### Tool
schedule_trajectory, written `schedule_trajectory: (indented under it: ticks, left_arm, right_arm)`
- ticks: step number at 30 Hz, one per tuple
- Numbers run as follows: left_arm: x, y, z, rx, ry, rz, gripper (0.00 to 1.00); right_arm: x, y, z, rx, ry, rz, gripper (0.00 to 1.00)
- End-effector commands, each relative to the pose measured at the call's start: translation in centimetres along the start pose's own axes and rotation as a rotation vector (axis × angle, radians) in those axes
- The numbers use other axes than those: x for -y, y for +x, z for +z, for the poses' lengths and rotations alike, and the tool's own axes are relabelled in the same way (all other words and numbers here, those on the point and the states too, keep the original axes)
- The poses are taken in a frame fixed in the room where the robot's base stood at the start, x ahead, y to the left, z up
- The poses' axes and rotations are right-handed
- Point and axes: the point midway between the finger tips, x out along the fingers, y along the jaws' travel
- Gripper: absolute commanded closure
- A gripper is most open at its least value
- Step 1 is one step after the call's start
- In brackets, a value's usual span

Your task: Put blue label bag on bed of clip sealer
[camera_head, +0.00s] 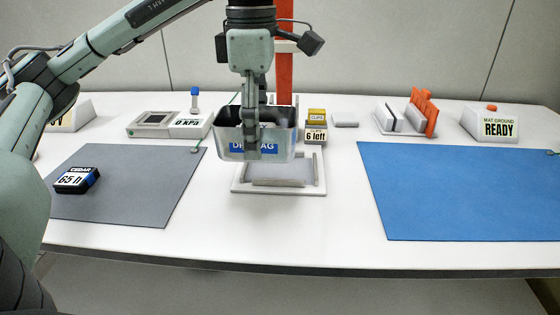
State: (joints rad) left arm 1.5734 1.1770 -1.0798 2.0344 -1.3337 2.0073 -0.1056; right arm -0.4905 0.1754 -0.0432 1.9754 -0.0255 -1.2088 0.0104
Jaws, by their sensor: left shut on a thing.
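My left gripper (252,150) reaches in from the left and points down over the middle of the table. It is shut on the blue label bag (278,148), a grey see-through tray-like bag with a blue label, partly hidden behind the fingers. The bag is above and slightly behind the front of the clip sealer's bed (237,187), a white frame with a pale grey inset. I cannot tell whether the bag touches the sealer. My right gripper is not in view.
A grey mat (140,200) with a black CEDAR box (77,180) lies at left. A blue mat (465,195) lies at right. Clip boxes (316,133), an orange post (285,70), a gauge unit (188,126), a rack (405,120) and a READY sign (492,126) stand behind.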

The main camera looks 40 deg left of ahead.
Motion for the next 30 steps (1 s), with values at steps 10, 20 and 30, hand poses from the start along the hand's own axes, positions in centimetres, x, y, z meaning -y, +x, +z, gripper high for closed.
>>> schedule_trajectory:
  ticks: [10,20,30]
  left_arm:
    - [-6.8,4.3,2.6,-0.001,0.000,-0.003,0.57]
    - [-8.3,7.1,3.0,-0.003,0.002,-0.001,0.57]
    - [-8.2,9.3,3.1,0.001,0.002,0.001,0.57]
  right_arm:
    - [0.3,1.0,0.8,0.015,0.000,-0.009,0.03]
    - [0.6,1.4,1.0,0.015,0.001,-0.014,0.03]
    - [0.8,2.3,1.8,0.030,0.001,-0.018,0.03]
